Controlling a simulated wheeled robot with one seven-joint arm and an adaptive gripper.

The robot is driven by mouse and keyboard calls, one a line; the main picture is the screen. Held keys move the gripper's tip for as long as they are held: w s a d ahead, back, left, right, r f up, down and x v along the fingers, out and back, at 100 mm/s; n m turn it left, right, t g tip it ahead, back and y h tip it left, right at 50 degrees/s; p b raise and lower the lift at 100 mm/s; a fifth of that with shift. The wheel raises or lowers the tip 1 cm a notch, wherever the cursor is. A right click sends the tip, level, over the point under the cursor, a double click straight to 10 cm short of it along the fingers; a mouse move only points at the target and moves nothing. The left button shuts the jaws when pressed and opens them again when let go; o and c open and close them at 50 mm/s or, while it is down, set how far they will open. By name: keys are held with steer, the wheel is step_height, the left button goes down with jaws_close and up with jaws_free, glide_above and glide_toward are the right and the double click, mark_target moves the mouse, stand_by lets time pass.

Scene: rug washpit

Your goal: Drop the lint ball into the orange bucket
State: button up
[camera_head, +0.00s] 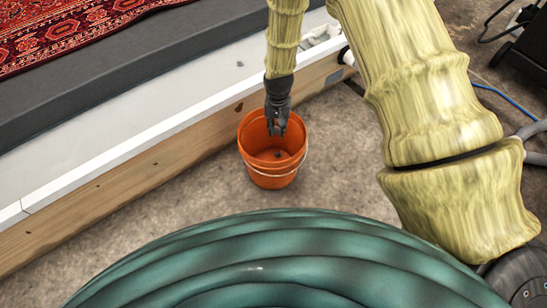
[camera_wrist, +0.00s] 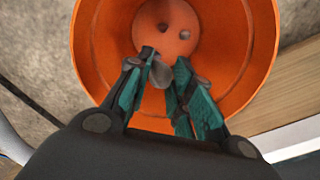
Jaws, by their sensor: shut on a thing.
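The orange bucket (camera_head: 256,172) stands upright on the floor beside the wooden edge of the platform, its mouth open and a pale handle at its right side. My gripper (camera_head: 277,131) points down over the bucket's mouth. In the wrist view my gripper (camera_wrist: 164,72) is shut on the lint ball (camera_wrist: 161,75), a small grey lump between the fingertips, partly hidden by them. The bucket (camera_wrist: 103,40) lies behind and below the fingers in that view. Small round marks show on its bottom, and I cannot tell what they are.
A white-topped platform (camera_head: 110,132) with a wooden side (camera_head: 150,175) runs along the left, with a red patterned rug (camera_head: 60,35) at the back. A large dark green coiled form (camera_head: 280,262) fills the front. A blue cable (camera_head: 505,98) lies at the right. Bare floor surrounds the bucket's front.

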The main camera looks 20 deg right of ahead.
steer(key=shift+f, duration=0.4)
steer(key=o, duration=0.7)
steer(key=shift+r, duration=0.15)
step_height(320, 180, up, 12)
steer(key=shift+f, duration=0.1)
stand_by(0.6)
